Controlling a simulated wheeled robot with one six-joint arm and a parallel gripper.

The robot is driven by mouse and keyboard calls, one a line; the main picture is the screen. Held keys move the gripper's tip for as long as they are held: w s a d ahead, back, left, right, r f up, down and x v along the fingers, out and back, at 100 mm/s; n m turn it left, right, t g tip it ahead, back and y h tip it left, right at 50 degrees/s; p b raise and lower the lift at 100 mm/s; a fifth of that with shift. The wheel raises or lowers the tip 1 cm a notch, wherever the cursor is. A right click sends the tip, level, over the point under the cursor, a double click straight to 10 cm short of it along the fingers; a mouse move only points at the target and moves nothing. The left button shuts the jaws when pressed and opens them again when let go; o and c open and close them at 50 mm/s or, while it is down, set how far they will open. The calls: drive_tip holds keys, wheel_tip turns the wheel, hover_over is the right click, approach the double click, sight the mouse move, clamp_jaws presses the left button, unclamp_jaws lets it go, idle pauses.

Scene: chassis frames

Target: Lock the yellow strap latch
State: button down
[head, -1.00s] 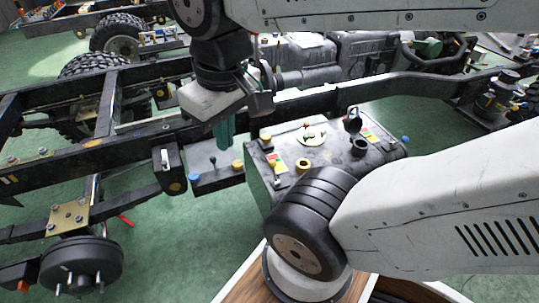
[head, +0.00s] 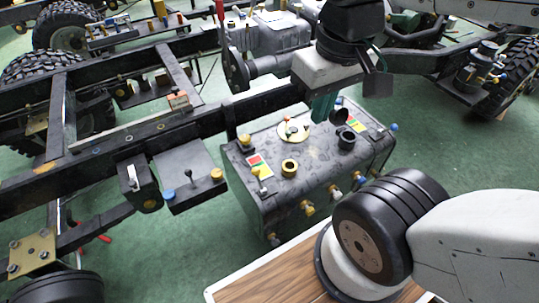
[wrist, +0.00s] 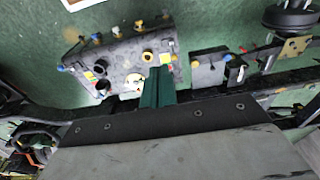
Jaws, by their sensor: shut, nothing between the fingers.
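My gripper (head: 323,106) has teal fingers, shut and empty, pointing down over the rear of the dark box-shaped tank (head: 275,208) in the head view. In the wrist view my gripper (wrist: 157,88) covers part of the tank's top. Several yellow parts show: a yellow ring (head: 289,168), a yellow knob (head: 244,140) and a small yellow-based lever (head: 262,181) on the tank, yellow fittings (head: 308,208) on its front, and a yellow block (head: 216,174) on the plate to its left. I cannot tell which of these is the strap latch. Whether the fingertips touch anything is unclear.
The black chassis rail (head: 110,150) runs behind the tank. A small plate (head: 190,180) with a black lever and a white-handled switch box (head: 137,182) sit left of it. An open black cap (head: 339,117) stands near my fingers. Green floor (head: 185,245) is free in front.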

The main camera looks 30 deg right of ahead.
drive_tip(key=shift+w, duration=0.1)
drive_tip(key=w+a+f+n+g, duration=0.1)
drive_tip(key=w+f, duration=0.3)
drive_tip(key=w, duration=0.4)
drive_tip(key=w+a+f, duration=0.1)
drive_tip(key=w+f, duration=0.3)
drive_tip(key=w, duration=0.4)
drive_tip(key=w+f, duration=0.5)
drive_tip(key=f, duration=0.5)
drive_tip(key=w+a+f+n+g, duration=0.1)
drive_tip(key=w+f, duration=0.5)
drive_tip(key=f, duration=0.5)
drive_tip(key=shift+w+a+y, duration=0.15)
drive_tip(key=shift+a+y, duration=0.05)
drive_tip(key=shift+y, duration=0.2)
